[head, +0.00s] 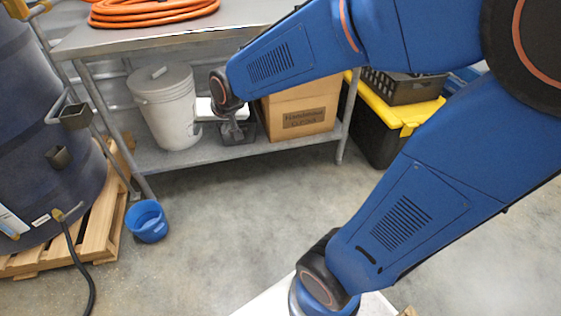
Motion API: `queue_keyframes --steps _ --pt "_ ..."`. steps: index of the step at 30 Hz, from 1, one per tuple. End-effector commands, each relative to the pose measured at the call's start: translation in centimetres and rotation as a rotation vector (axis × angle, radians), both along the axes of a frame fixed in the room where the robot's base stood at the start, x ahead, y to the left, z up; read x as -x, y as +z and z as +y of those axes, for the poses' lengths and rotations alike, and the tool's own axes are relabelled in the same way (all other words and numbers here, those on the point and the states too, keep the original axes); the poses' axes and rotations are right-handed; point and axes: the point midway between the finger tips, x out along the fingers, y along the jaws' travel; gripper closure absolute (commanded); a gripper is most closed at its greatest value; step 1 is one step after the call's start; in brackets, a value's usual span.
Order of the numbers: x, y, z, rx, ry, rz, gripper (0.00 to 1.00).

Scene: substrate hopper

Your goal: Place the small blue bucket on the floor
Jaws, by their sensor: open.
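The small blue bucket (147,221) stands upright on the bare concrete floor (200,240), at the left, beside the front leg of the metal table. Its open top faces up and nothing touches it. My blue arm reaches in from the right and ends in front of the table's lower shelf. My gripper (232,132) is small and partly hidden at the end of the arm, near the white bucket and the cardboard box. It is open, holds nothing that I can see, and is well apart from the blue bucket, above and to its right.
A metal table (95,38) bears an orange hose (150,12). Its lower shelf holds a lidded white bucket (167,108) and a cardboard box (300,110). A dark blue tank (35,130) on a wooden pallet (100,225) stands left. The middle floor is clear.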

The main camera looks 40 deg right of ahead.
Motion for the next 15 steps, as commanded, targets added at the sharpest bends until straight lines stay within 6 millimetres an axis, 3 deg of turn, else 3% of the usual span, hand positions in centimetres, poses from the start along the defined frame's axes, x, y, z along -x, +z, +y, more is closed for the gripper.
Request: queue_keyframes --steps 6,15 --pt "7.4 2.1 -2.6 0.083 0.064 0.059 0.44" --pt "18.0 3.1 -5.3 0.185 0.157 0.157 0.44"
